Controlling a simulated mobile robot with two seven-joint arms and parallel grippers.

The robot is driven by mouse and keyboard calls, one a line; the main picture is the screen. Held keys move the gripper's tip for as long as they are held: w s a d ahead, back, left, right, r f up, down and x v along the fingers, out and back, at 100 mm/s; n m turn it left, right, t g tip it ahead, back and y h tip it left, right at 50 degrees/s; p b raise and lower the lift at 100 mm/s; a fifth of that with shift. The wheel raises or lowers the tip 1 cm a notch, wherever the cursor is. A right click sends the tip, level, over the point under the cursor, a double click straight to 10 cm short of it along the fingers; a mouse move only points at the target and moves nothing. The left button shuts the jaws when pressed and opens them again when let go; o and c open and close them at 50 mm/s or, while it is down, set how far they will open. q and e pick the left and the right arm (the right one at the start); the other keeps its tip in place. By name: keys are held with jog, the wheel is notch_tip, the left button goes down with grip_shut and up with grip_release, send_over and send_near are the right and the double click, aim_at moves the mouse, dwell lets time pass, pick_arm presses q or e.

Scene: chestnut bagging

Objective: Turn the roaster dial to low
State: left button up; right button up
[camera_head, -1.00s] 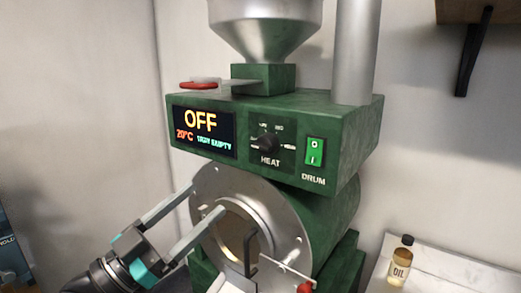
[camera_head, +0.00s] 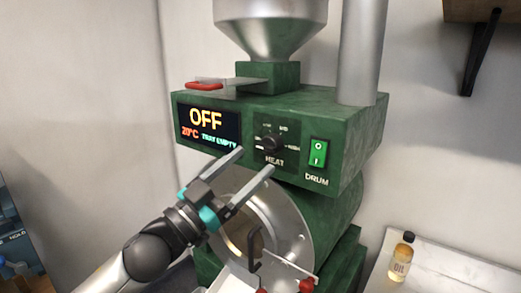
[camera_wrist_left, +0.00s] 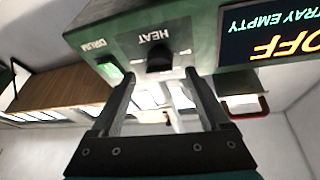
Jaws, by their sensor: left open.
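The green roaster (camera_head: 340,150) has a black heat dial (camera_head: 270,143) on its front panel, between the screen (camera_head: 207,126) and the green drum switch (camera_head: 318,153). The screen reads OFF, 20°C and TRAY EMPTY. My left gripper (camera_head: 256,160) is open and empty, its two fingers pointing up at the panel just below and in front of the dial. In the left wrist view the dial (camera_wrist_left: 159,59) shows upside down just beyond and between the open fingertips, apart from them. My right gripper is not in view.
A steel hopper (camera_head: 270,30) and pipe (camera_head: 361,50) rise from the roaster's top. A red-handled slide (camera_head: 204,86) sticks out at the top left. The round drum front (camera_head: 285,222) is below the panel. An oil bottle (camera_head: 402,259) stands on the right counter.

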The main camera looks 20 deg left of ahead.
aim_at(266, 149)
pick_arm(q)
jog(key=shift+p+x, duration=0.45)
jog(key=shift+x, duration=1.5)
grip_shut()
